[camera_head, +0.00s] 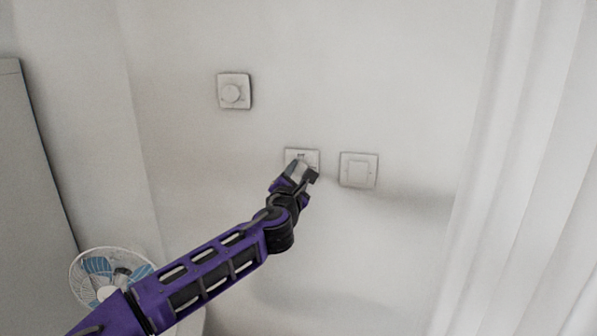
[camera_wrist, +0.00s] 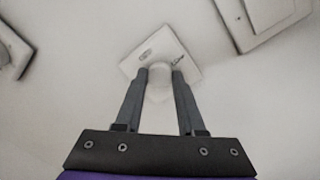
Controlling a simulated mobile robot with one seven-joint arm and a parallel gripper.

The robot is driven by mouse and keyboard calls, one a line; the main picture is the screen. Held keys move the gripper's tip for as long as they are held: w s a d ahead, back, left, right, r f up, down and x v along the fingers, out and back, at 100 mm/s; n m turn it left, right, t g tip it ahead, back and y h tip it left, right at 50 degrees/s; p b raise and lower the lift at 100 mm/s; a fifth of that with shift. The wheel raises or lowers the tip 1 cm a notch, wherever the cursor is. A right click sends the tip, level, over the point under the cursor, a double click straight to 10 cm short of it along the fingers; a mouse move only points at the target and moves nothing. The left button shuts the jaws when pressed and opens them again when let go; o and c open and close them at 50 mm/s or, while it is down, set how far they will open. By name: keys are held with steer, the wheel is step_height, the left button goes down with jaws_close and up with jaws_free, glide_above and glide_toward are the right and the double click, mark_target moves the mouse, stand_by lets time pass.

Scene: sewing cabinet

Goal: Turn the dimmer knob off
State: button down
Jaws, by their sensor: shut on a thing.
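The dimmer is a small square white wall plate (camera_head: 301,155) in the middle of the wall group. In the wrist view its plate (camera_wrist: 160,47) appears tilted, with small dark markings. A pale knob (camera_wrist: 159,88) stands out from it between my fingers. My gripper (camera_head: 301,172) is at the plate, and in the wrist view my gripper (camera_wrist: 159,74) has one finger on each side of the knob, shut on it. In the head view my gripper hides the knob and the plate's lower part. The knob's turn angle cannot be told.
A flat switch plate (camera_head: 358,170) is close to the right. White curtain folds (camera_head: 520,170) hang at the right. A fan (camera_head: 106,275) stands lower left. The wall below the plates is clear.

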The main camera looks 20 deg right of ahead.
steer(key=shift+n, duration=0.9)
steer(key=c, duration=0.5)
jaws_free()
steer(key=b+v, duration=0.4)
steer(key=v, duration=1.3)
steer(key=shift+s+a+b, duration=0.1)
steer(key=shift+s+b, duration=0.15)
steer(key=shift+b, duration=0.15)
